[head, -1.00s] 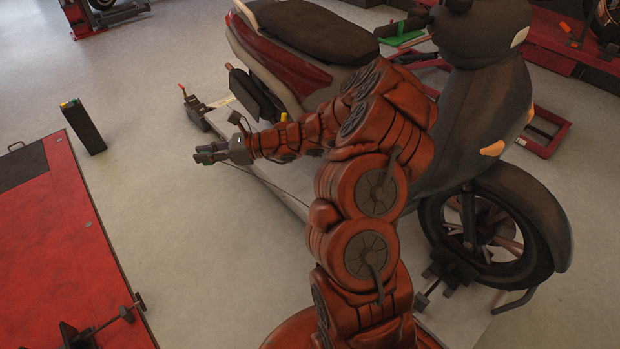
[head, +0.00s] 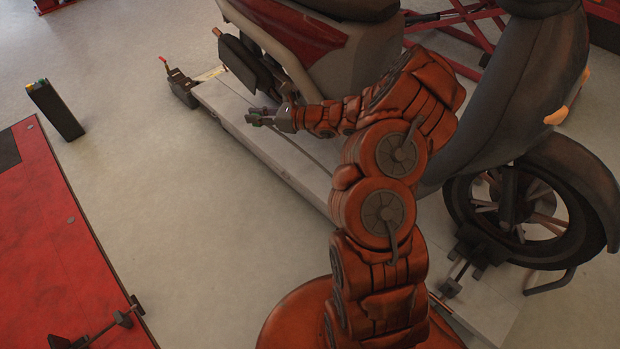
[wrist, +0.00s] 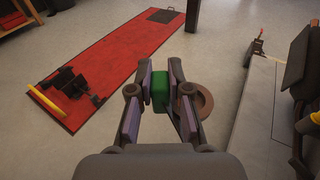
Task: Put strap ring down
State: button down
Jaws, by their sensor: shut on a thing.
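My gripper (wrist: 161,76) is shut on the strap ring. Its green part (wrist: 160,91) sits between the two fingers. A brown round piece (wrist: 204,96) shows beside the right finger and looks like part of the same thing, though the join is hidden. In the head view my gripper (head: 258,116) is above the grey lift platform (head: 235,125), beside the motorcycle's rear.
The motorcycle (head: 365,65) stands on the platform, close to my arm. A black clamp (head: 181,90) is at the platform's far end. A red lift (head: 60,230) lies at the left, with a black upright box (head: 55,109) behind it. Grey floor between the lifts is clear.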

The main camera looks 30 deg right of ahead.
jog(key=s+d+f+m+t+h+b, duration=0.1)
jog(key=d+f+m+h+b, duration=0.15)
jog(key=d+f+b, duration=1.1)
jog(key=d+f+m+t+h+b, duration=0.25)
jog(key=f+b, duration=0.45)
jog(key=f, duration=1.5)
jog(key=s+d+f+m+t+h+b, duration=0.1)
jog(key=d+f+h+b, duration=0.2)
jog(key=d+f+b, duration=1)
jog(key=b, duration=0.3)
send_over(311, 176)
notch_tip(311, 176, down, 6)
jog(key=shift+a+r, duration=0.15)
jog(key=shift+r, duration=0.05)
jog(key=shift+f+b, duration=0.75)
jog(key=shift+f, duration=0.95)
jog(key=shift+f, duration=0.2)
jog(key=c, duration=1.1)
grip_release()
jog(key=shift+r, duration=0.15)
